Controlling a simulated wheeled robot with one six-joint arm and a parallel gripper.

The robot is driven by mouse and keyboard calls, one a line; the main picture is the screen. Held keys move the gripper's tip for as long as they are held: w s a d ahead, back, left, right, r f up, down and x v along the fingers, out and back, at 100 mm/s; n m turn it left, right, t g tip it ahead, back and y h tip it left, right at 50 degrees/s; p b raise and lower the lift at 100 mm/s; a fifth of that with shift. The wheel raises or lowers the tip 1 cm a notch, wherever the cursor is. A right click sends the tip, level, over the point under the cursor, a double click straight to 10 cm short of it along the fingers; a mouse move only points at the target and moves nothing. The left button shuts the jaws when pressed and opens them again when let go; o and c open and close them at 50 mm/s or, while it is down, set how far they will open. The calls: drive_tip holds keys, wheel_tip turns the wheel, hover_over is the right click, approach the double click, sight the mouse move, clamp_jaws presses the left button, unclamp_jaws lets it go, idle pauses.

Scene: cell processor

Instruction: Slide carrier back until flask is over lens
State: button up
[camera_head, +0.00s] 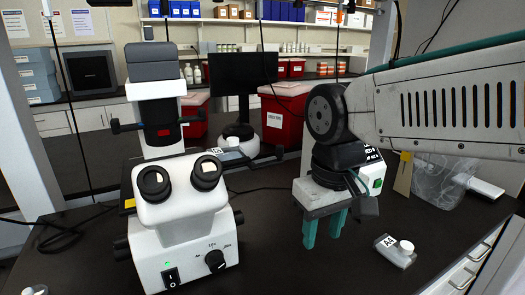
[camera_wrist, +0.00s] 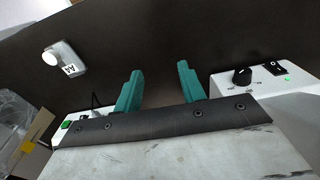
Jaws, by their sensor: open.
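The white microscope (camera_head: 185,215) stands at the left of the dark bench. Its knob and switch panel shows at the right in the wrist view (camera_wrist: 285,75). Behind the eyepieces, what looks like a flask (camera_head: 232,143) sits on the microscope's stage, on or near what may be the carrier (camera_head: 240,158). The eyepieces and head hide most of the stage, so I cannot tell how the flask lies relative to the lens. My gripper (camera_head: 325,232) points down over the bench, right of the microscope and apart from it. Its teal fingers (camera_wrist: 160,85) are open and empty.
A second flask (camera_head: 396,250), labelled A4 with a white cap, lies on the bench at right; the wrist view shows it too (camera_wrist: 64,60). A clear bag (camera_head: 440,180) is at the right. Red bins (camera_head: 285,115) and a monitor (camera_head: 243,73) stand behind. Bench between microscope and gripper is clear.

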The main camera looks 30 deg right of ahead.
drive_tip(key=m+g, duration=0.1)
drive_tip(key=m, duration=0.1)
approach(279, 146)
drive_tip(key=s+f, duration=0.4)
drive_tip(key=f, duration=0.3)
drive_tip(key=shift+t, duration=0.3)
drive_tip(key=w+r, duration=0.4)
drive_tip(key=shift+d+r, duration=0.1)
drive_tip(key=shift+d, duration=0.05)
drive_tip(key=shift+s+m, duration=0.15)
drive_tip(key=shift+m, duration=0.15)
wheel_tip(279, 146, down, 8)
drive_tip(key=shift+r, duration=0.15)
clamp_jaws()
